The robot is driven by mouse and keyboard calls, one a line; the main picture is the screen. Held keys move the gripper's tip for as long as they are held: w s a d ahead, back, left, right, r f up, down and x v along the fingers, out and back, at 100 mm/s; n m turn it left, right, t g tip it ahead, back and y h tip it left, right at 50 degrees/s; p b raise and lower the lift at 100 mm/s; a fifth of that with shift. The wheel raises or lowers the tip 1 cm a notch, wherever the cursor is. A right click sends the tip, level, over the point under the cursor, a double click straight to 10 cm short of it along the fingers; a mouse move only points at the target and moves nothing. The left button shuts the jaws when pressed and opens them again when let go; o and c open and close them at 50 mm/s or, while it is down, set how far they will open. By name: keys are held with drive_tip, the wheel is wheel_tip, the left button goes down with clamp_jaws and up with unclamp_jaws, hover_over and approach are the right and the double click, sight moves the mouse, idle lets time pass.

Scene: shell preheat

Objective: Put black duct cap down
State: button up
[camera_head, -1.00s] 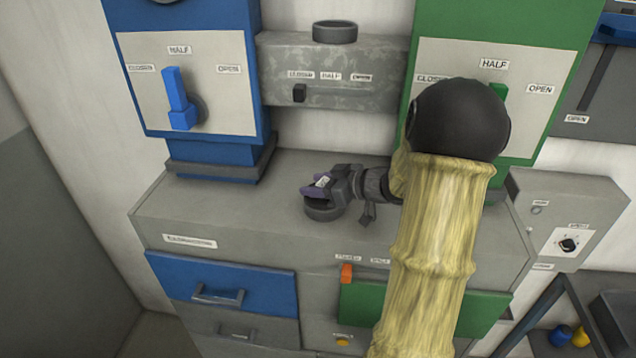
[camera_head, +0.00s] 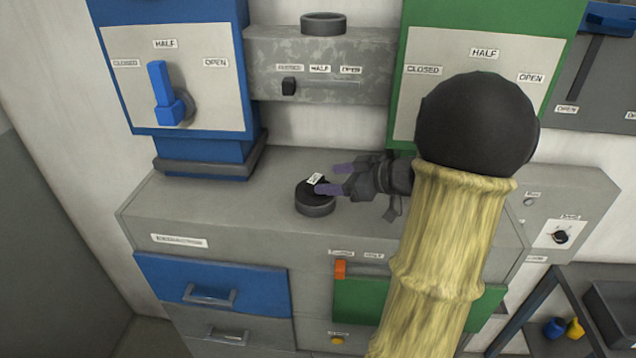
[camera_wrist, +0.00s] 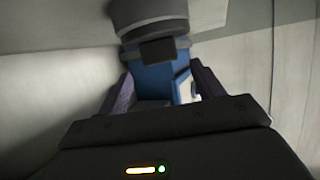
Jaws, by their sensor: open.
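The black duct cap (camera_head: 312,188) is a dark disc with a small white label on its raised grip. It sits on a short round dark collar (camera_head: 316,207) on top of the grey cabinet. In the wrist view the cap's black grip (camera_wrist: 157,50) shows beyond the fingers, with the round body above it in the picture. My gripper (camera_head: 335,178) is open, its purple fingers pointing left. In the head view the near fingertip overlaps the cap's right edge; I cannot tell whether they touch. In the wrist view nothing is between the fingertips (camera_wrist: 158,85).
A second round collar (camera_head: 323,24) stands open on the grey duct box (camera_head: 320,70) at the back. A blue cabinet with a lever (camera_head: 165,95) is at left, a green cabinet (camera_head: 478,50) at right. The grey cabinet top (camera_head: 240,200) is clear left of the cap.

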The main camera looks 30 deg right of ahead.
drive_tip(key=v, duration=0.4)
drive_tip(key=shift+s+d+r+b, duration=0.1)
drive_tip(key=shift+s+d+b, duration=0.15)
drive_tip(key=shift+b, duration=0.15)
drive_tip(key=shift+w, duration=0.15)
